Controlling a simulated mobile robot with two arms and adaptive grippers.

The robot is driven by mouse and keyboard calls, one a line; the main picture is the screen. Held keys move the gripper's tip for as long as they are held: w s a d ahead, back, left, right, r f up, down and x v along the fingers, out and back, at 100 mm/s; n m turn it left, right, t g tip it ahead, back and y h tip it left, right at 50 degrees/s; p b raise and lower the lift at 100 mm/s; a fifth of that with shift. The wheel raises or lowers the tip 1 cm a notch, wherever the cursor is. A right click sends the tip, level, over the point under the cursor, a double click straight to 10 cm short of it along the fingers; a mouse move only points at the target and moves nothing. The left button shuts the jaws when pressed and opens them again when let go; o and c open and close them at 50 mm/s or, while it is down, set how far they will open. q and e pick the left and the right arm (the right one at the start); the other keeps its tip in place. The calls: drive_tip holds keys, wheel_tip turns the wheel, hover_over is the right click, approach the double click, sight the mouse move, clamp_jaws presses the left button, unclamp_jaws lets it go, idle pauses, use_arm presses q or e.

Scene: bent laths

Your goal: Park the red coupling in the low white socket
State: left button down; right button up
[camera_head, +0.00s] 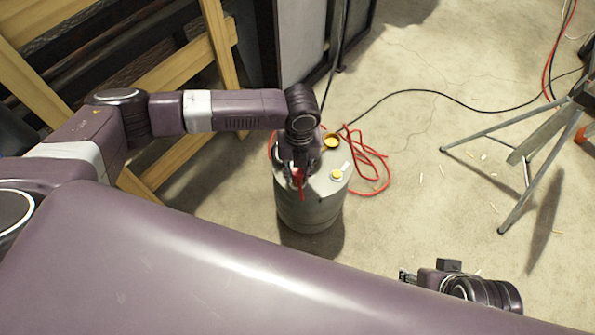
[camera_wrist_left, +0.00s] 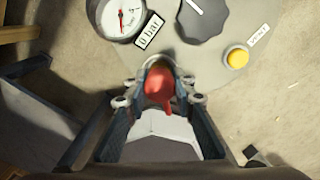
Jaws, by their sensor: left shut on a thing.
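The red coupling (camera_wrist_left: 158,82) is between the fingers of my left gripper (camera_wrist_left: 160,88) in the left wrist view. The gripper is shut on it. In the head view my left gripper (camera_head: 297,172) hangs over the near left part of the grey tank's top, with a bit of red coupling (camera_head: 298,179) showing below it. A pale rim curves around the coupling's far end in the wrist view; I cannot tell whether it is the white socket or how they touch. My right gripper (camera_head: 407,276) is at the lower right, far from the tank; its jaws are too small to judge.
A metal trestle (camera_head: 520,165) stands right; floor between is mostly clear.

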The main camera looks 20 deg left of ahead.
use_arm(q)
drive_tip(key=c, duration=1.5)
unclamp_jaws()
drive_tip(key=shift+c, duration=0.2)
drive_tip(key=shift+r, duration=0.4)
wheel_tip(320, 180, up, 11)
drive_tip(key=shift+d+r, duration=0.1)
